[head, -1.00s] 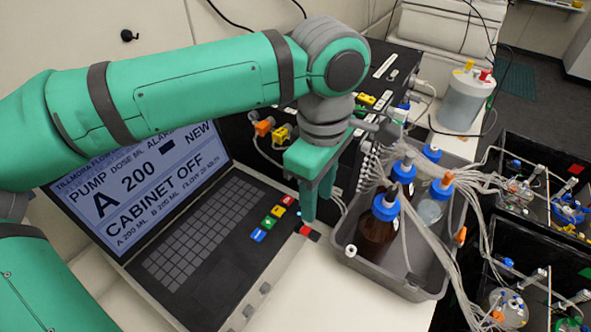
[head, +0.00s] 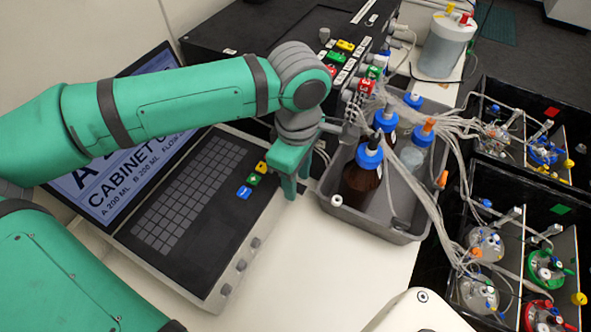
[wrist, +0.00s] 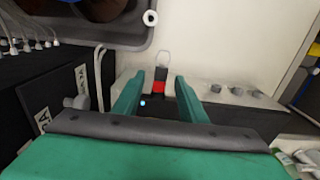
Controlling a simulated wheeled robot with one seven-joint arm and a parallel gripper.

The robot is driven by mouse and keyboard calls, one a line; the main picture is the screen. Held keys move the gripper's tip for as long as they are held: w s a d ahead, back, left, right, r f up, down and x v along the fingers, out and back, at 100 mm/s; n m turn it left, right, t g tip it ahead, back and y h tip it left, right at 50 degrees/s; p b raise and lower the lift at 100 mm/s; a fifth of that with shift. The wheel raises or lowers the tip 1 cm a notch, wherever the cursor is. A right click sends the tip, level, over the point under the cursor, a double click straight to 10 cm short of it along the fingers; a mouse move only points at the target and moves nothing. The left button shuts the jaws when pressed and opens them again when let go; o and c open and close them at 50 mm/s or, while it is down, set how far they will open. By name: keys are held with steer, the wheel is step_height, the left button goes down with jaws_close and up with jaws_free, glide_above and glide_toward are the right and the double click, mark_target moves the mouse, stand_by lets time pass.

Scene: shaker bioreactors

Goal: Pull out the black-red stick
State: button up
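The black-red stick (wrist: 158,88) shows in the wrist view at the edge of the laptop-like console, with a red band, a black part and a pale loop-like end pointing away. In the head view it is hidden behind my fingers. My gripper (wrist: 160,78) is open, with one green finger on each side of the stick and visible gaps between. In the head view my gripper (head: 290,194) points down at the console's right edge. I cannot tell whether the fingertips are level with the stick.
The console (head: 190,268) has knobs along its front edge. A grey tray (head: 400,235) with blue-capped bottles and many tubes stands close to the right of my gripper. A black cabinet (head: 235,38) is behind. White table is clear in front.

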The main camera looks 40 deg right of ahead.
steer(key=shift+f, duration=0.1)
steer(key=shift+s, duration=0.1)
jaws_close()
steer(key=shift+s, duration=0.1)
steer(key=shift+s+d, duration=0.15)
steer(key=shift+s, duration=0.15)
steer(key=shift+s+d, duration=0.3)
steer(key=shift+s, duration=0.4)
stand_by(0.5)
steer(key=shift+s+d, duration=0.3)
steer(key=shift+s, duration=0.35)
steer(key=shift+s+d, duration=0.25)
steer(key=shift+s, duration=0.4)
